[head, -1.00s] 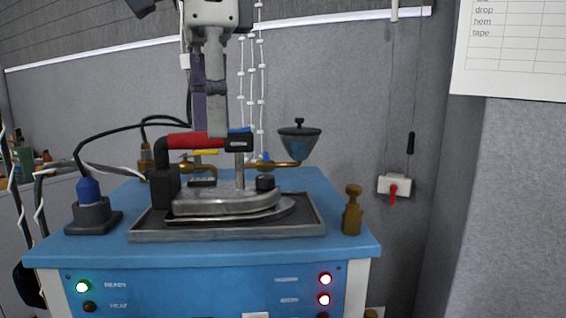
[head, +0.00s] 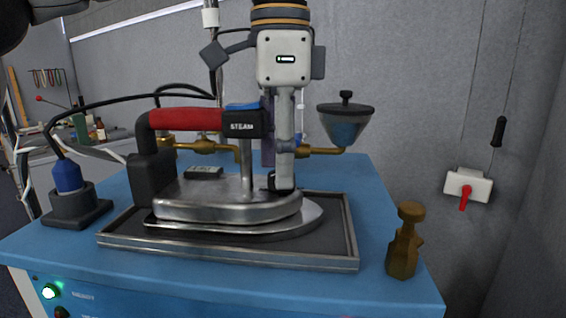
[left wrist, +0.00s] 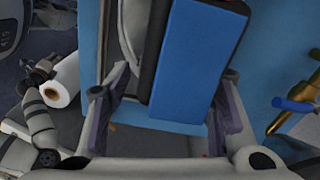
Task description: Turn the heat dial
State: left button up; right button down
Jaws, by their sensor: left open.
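A steam iron with a red handle (head: 185,120) and a black end marked STEAM stands on its metal soleplate (head: 225,207) in a dark tray (head: 353,240). A blue lever lies on top of the handle, and it fills the middle of the left wrist view (left wrist: 195,60). My left gripper (head: 277,168) points down at the front end of the iron. Its fingers are open, spread on either side of the handle end in the left wrist view (left wrist: 165,112). A dark knob, perhaps the heat dial, is mostly hidden behind a finger. My right gripper is not seen.
The blue table (head: 200,275) carries the tray. A funnel (head: 345,125) on brass piping stands behind right, a brass fitting (head: 405,240) at the front right, and a blue plug (head: 68,175) with black cable at left. A switch box (head: 468,186) hangs on the wall.

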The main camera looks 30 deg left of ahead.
pick_arm(q)
jog(key=shift+f, duration=0.6)
grip_shut()
jog(key=shift+s+r+m+p, duration=0.1)
jog(key=shift+r+m+p, duration=0.25)
jog(key=shift+m, duration=0.35)
jog(key=shift+w+f+m, duration=0.1)
jog(key=shift+f+m, duration=0.05)
jog(key=shift+m, duration=0.45)
jog(key=shift+w+f+m, duration=0.1)
jog(key=shift+f+m, duration=0.05)
jog(key=shift+m, duration=0.85)
grip_release()
